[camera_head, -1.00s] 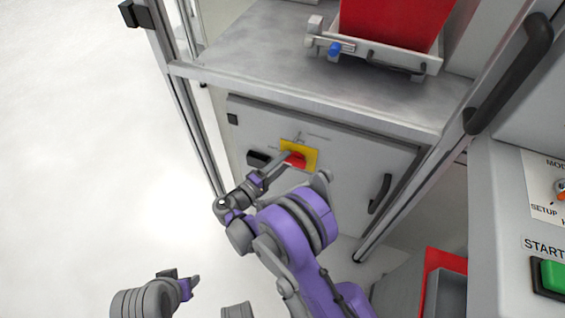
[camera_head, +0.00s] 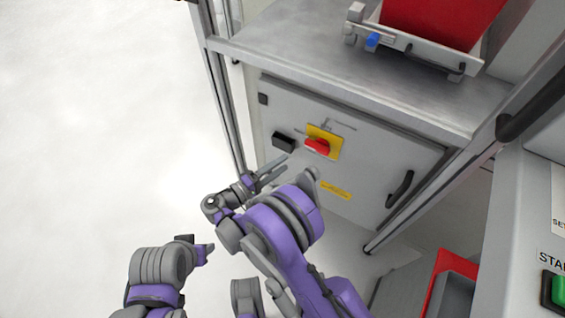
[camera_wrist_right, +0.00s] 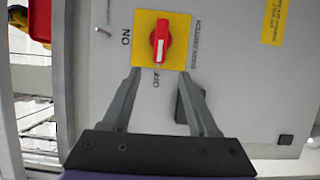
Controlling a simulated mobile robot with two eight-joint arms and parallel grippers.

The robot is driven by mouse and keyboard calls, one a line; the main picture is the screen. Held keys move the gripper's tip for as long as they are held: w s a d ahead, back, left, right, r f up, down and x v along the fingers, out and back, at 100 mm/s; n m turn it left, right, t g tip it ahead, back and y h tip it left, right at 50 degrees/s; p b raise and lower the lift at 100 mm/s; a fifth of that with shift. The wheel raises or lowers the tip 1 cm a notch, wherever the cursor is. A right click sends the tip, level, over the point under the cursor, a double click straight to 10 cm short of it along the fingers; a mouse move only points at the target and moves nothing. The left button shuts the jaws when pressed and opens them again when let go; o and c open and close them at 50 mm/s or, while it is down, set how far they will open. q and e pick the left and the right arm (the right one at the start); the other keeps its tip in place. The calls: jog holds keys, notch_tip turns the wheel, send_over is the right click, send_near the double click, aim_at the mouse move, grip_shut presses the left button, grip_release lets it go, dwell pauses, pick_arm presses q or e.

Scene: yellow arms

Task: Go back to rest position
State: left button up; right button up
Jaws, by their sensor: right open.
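My right gripper (camera_head: 278,170) is open and empty in front of the grey cabinet door, apart from the main switch. In the right wrist view its two fingers (camera_wrist_right: 160,75) are spread, with nothing between them. The switch has a red handle (camera_head: 317,146) on a yellow plate (camera_head: 334,151). In the wrist view the red handle (camera_wrist_right: 160,40) stands upright, in line with the OFF label below it; the ON label is at its left. My left gripper (camera_head: 205,250) is low at the left over the pale floor; its jaw state is unclear.
The cabinet door (camera_head: 370,165) has a black handle (camera_head: 399,189) and a black block (camera_head: 284,142). A metal shelf (camera_head: 330,62) above it bears a red bin (camera_head: 445,18). A machine panel (camera_head: 520,220) stands at the right. Open floor (camera_head: 90,130) lies at the left.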

dwell(0.3)
jog(key=s+d+r+m+g+y, duration=0.1)
jog(key=s+d+r+g+y, duration=0.2)
jog(key=d, duration=0.5)
jog(key=s+d+r+g+y, duration=0.2)
jog(key=s+d+y, duration=0.1)
jog(key=d, duration=0.4)
jog(key=s+r+m+y, duration=0.1)
jog(key=s+m+y, duration=0.65)
jog(key=s, duration=1.05)
pick_arm(q)
notch_tip(320, 180, up, 25)
jog(key=w+t+p, duration=0.1)
jog(key=p, duration=2)
jog(key=shift+w+f, duration=0.15)
jog(key=shift+f, duration=0.05)
pick_arm(e)
notch_tip(320, 180, up, 25)
jog(key=n+y, duration=0.1)
jog(key=shift+w+n+t, duration=0.3)
jog(key=shift+w+n, duration=0.05)
jog(key=shift+w, duration=0.1)
jog(key=shift+s+a+y, duration=0.1)
jog(key=shift+y, duration=0.15)
